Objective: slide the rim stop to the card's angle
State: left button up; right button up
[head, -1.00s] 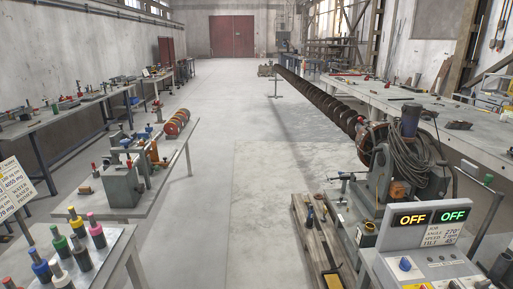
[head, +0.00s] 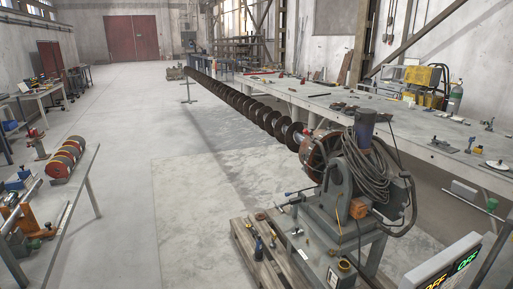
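The positioner (head: 345,190) stands at right of centre on a grey stand, with cables coiled over it. Its round faceplate (head: 318,157) is seen nearly edge-on and faces the long auger (head: 250,107), which runs back to the upper left. I cannot make out the rim stop at this size and angle. The control box (head: 440,270) is cut off at the lower right corner; its displays read OFF, and the card does not show. Neither of my grippers is in view.
A wooden pallet (head: 262,250) with small tools lies left of the positioner's stand. A long grey bench (head: 385,120) runs along the right. A table edge (head: 78,196) with red discs (head: 66,160) is at the left. The floor between is clear.

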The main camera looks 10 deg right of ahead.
aim_at(330, 121)
jog(key=i+z, duration=0.5)
jog(key=i+j+z, duration=0.2)
jog(key=z, duration=0.3)
jog(key=k+l, duration=0.25)
jog(key=l, duration=0.2)
jog(key=k+l, duration=0.55)
jog(key=l, duration=0.3)
jog(key=k+l, duration=0.25)
jog(key=l, duration=0.15)
jog(key=k+l, duration=0.3)
jog(key=l, duration=0.15)
jog(key=k+l, duration=0.25)
jog(key=l, duration=0.2)
jog(key=i+j, duration=0.3)
jog(key=j, duration=0.2)
jog(key=i+j, duration=0.3)
jog(key=j, duration=0.15)
jog(key=i+j, duration=0.3)
jog(key=j, duration=0.2)
jog(key=i+j, duration=0.35)
jog(key=j, duration=0.15)
jog(key=i+j, duration=0.3)
jog(key=j, duration=0.2)
